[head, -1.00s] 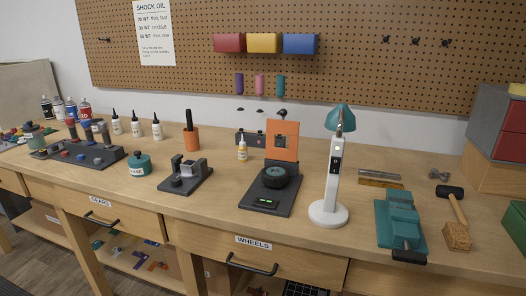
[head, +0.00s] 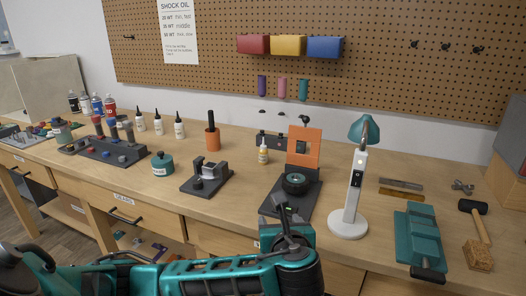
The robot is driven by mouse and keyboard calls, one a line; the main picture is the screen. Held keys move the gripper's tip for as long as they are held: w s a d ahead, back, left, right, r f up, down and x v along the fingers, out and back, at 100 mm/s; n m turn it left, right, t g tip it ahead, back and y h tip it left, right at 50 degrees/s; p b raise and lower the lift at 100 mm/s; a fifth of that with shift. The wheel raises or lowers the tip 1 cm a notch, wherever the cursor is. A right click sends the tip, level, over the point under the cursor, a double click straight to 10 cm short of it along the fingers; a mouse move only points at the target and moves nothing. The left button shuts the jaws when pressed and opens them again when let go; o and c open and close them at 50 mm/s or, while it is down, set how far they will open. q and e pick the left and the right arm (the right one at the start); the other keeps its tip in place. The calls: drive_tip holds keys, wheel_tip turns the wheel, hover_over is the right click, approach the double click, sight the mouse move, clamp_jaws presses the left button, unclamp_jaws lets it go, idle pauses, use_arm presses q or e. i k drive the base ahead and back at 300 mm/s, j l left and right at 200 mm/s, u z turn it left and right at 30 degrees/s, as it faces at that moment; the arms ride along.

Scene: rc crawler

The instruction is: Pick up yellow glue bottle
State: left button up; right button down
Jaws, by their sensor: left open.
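The yellow glue bottle (head: 263,152) is small and white with yellow-orange on it and a pale tip. It stands upright on the workbench (head: 232,172), behind and left of the black wheel stand with the orange upright plate. My left gripper (head: 288,218) is at the bench's front edge, in front of the wheel stand. It is open, with nothing seen between its fingers, and is well apart from the bottle. My right gripper is out of view.
The wheel stand (head: 296,187) holds a black wheel and stands between my left gripper and the bottle. A white lamp (head: 349,215) stands to its right. A small grey-black fixture (head: 207,180) is at left. Several white bottles (head: 158,124) stand at the back left.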

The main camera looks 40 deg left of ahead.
sight(263, 151)
drive_tip(key=i+j, duration=0.7)
drive_tip(key=j, duration=0.2)
